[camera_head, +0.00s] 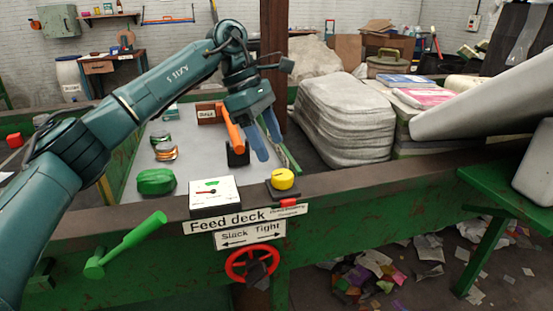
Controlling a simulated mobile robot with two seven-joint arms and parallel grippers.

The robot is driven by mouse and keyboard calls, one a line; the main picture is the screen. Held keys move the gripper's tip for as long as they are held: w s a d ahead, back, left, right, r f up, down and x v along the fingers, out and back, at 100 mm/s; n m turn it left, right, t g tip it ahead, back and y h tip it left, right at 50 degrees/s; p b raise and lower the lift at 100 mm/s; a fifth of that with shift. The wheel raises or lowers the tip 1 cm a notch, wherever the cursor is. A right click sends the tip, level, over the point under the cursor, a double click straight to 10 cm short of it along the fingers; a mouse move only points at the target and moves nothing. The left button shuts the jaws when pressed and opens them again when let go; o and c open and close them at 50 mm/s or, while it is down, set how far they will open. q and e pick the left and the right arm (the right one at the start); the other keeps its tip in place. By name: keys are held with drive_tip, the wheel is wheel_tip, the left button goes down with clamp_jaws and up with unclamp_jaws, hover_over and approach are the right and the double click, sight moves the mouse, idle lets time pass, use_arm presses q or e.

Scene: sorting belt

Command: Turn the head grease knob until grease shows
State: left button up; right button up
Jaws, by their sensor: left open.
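A yellow round knob (283,179) sits on a dark block on the front rim of the deck. The small label by it is too small to read, so I cannot tell if this is the head grease knob. No grease can be made out around it. My left gripper (267,146) points down above and behind the knob, its two blue fingers apart and empty. An orange lever (232,130) stands upright just left of the fingers on a black base (238,155). My right gripper is not in view.
A dial gauge (212,193), a red handwheel (252,264) and a green lever (130,241) are along the front. A green lump (155,182) and metal coils (165,149) lie on the grey deck (195,160). Wrapped bales (343,115) stand behind right; scraps litter the floor.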

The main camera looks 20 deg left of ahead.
use_arm(q)
drive_tip(key=v, duration=0.6)
drive_tip(key=shift+r, duration=0.2)
drive_tip(key=shift+a, duration=0.15)
